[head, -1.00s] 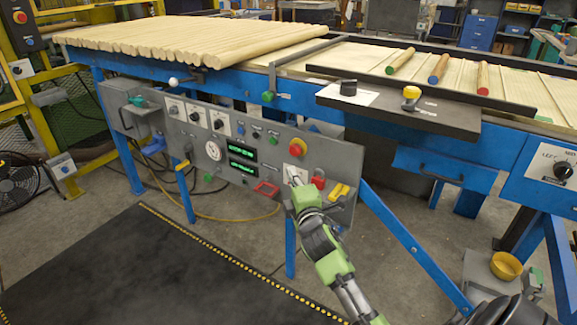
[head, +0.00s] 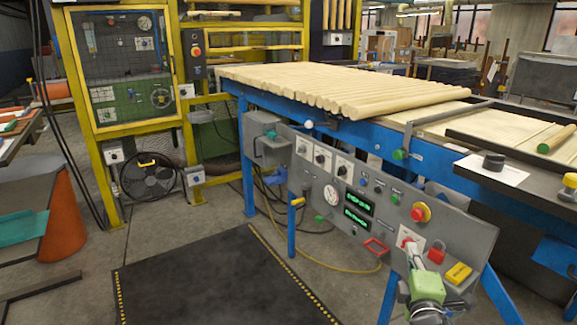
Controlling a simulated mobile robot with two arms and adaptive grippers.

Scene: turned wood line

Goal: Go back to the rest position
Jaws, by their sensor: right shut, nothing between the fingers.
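My right gripper (head: 413,252) shows at the lower right, reaching up from the bottom edge. Its fingers are shut and empty. The fingertips are in front of a small white plate with a red part on the grey control panel (head: 330,222); I cannot tell whether they touch it. The green and grey wrist behind them hides part of the panel's lower right. My left gripper is not in view.
A red emergency button (head: 420,212) and a yellow block (head: 458,273) are near my right gripper. Wooden rods (head: 340,92) lie on the blue-framed table above. A black floor mat (head: 215,285) lies clear in front.

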